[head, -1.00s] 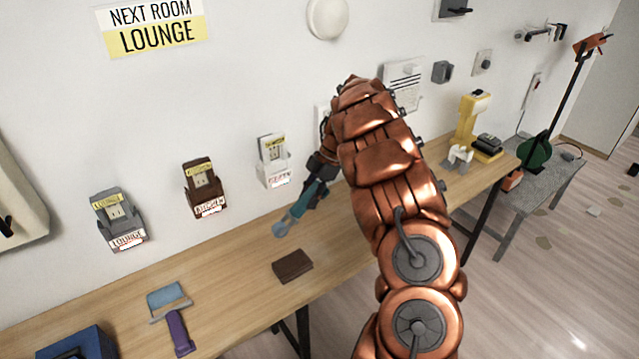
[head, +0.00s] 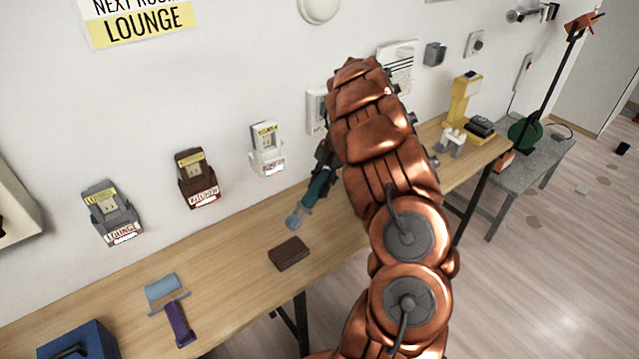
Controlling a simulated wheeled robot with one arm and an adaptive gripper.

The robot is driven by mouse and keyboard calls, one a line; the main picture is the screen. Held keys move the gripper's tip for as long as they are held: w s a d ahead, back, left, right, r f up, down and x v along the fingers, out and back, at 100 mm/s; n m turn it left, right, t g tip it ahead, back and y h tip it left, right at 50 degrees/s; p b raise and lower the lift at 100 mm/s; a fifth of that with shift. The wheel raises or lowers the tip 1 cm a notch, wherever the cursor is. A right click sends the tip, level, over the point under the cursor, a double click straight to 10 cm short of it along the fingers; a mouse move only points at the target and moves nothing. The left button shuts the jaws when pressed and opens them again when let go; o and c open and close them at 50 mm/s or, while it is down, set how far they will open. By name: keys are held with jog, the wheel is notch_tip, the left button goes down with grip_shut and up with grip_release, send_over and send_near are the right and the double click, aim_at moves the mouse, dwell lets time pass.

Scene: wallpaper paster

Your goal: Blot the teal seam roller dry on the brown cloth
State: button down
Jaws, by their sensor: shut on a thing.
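The teal seam roller (head: 316,190) is held in my gripper (head: 325,165), its pale blue-grey roller end pointing down and to the left. My gripper is shut on its handle, and my copper arm hides part of the gripper. The brown cloth (head: 289,254) is a small folded dark block lying on the wooden table near its front edge. The roller end is up and slightly right of the cloth in the picture, apart from it.
On the wooden table (head: 230,260) lie a purple-handled scraper (head: 178,322) and a blue box (head: 75,343) at left. A yellow device (head: 463,98) stands at the far right end. Three wall holders (head: 112,213) hang behind. The table around the cloth is clear.

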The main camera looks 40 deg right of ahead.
jog(key=shift+f+b, duration=0.4)
jog(key=shift+f, duration=2.4)
jog(key=shift+f, duration=1.3)
dwell(0.5)
jog(key=shift+a, duration=0.1)
jog(key=shift+w+a, duration=0.1)
jog(key=shift+a, duration=1.25)
dwell(1.4)
jog(key=shift+a, duration=1.3)
